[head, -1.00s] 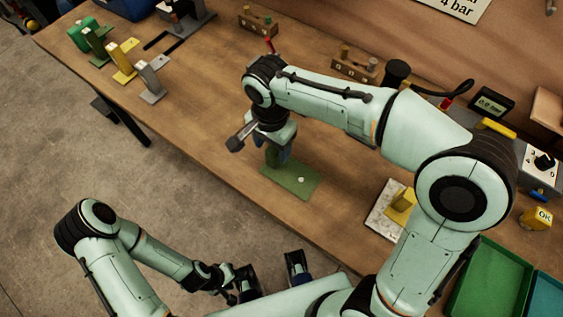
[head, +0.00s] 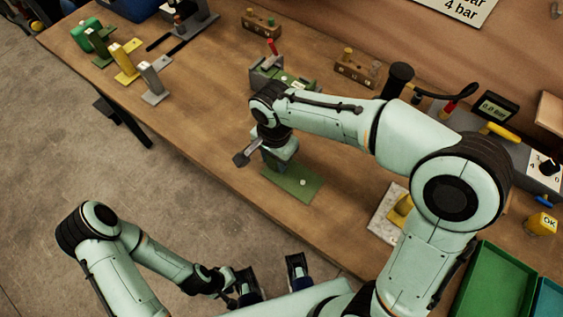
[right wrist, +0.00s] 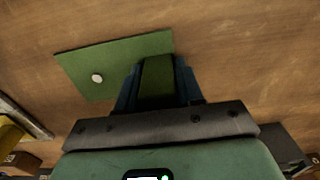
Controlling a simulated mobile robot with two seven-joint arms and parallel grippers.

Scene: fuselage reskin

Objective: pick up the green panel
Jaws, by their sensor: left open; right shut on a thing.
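The green panel (head: 297,187) is a flat plate with a small pale round spot and an upright green grip block. It lies at the bench's front edge in the head view. My right gripper (head: 272,162) is over it, pointing down, shut on the grip block. In the right wrist view the plate (right wrist: 118,62) extends to the upper left, and the dark blue fingers (right wrist: 157,85) stand on either side of the block. I cannot tell any gap under the plate. My left gripper (head: 272,278) is open and empty, low in front of the bench.
Upright green (head: 100,45), yellow (head: 126,62) and grey (head: 152,82) pieces stand at the bench's left. A pale slab (head: 382,222) with a yellow piece lies to the right. A green tray (head: 490,285) is at lower right. Bare wood lies left of the panel.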

